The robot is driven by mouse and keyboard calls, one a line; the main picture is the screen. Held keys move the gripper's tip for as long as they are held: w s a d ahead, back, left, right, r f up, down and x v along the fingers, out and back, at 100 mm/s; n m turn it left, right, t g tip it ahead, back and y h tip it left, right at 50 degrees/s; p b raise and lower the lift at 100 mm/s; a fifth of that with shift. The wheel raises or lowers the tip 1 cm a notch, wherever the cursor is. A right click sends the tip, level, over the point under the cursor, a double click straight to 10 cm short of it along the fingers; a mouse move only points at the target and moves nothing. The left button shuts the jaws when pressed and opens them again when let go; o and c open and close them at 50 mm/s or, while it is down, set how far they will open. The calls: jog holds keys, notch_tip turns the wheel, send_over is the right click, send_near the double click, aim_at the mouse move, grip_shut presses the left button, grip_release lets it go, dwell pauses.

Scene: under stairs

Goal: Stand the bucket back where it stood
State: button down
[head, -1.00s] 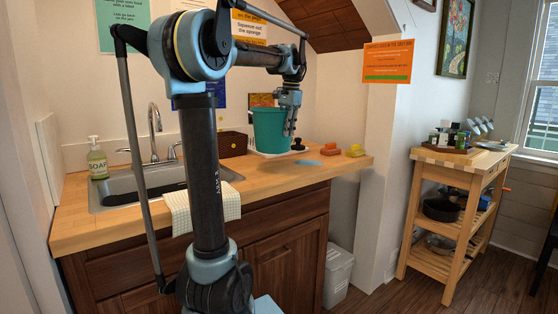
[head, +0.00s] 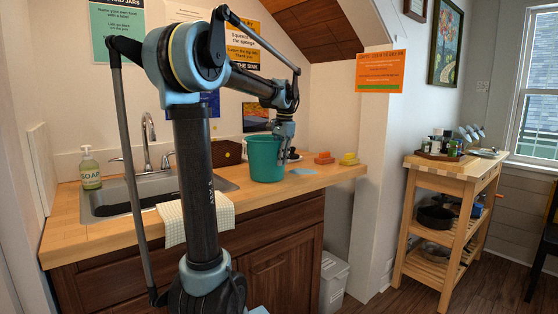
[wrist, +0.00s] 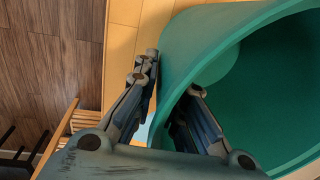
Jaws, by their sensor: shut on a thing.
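The teal bucket (head: 264,160) is upright at the wooden counter (head: 300,184), right of the sink. Its base looks level with the counter top, but I cannot tell whether it bears its weight there. My gripper (head: 284,140) is at the right side of its rim. In the wrist view my gripper (wrist: 165,115) has one finger outside and one inside the bucket wall (wrist: 185,60), shut on it. The bucket looks empty in the part that shows. A light blue patch (head: 302,172) lies on the counter just right of the bucket.
An orange sponge (head: 324,158) and a yellow one (head: 349,159) lie near the counter's right end. A dark brown box (head: 228,152) is behind the bucket. The sink (head: 130,194), soap bottle (head: 90,168) and cloth (head: 196,219) are to the left. A wooden cart (head: 452,165) stands right.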

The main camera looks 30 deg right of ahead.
jog(key=c, duration=1.7)
grip_release()
jog(key=shift+o, duration=0.2)
jog(key=r, duration=0.4)
jog(key=s+r, duration=0.1)
jog(key=r, duration=0.7)
jog(key=shift+s+d, duration=0.1)
jog(key=shift+s, duration=0.05)
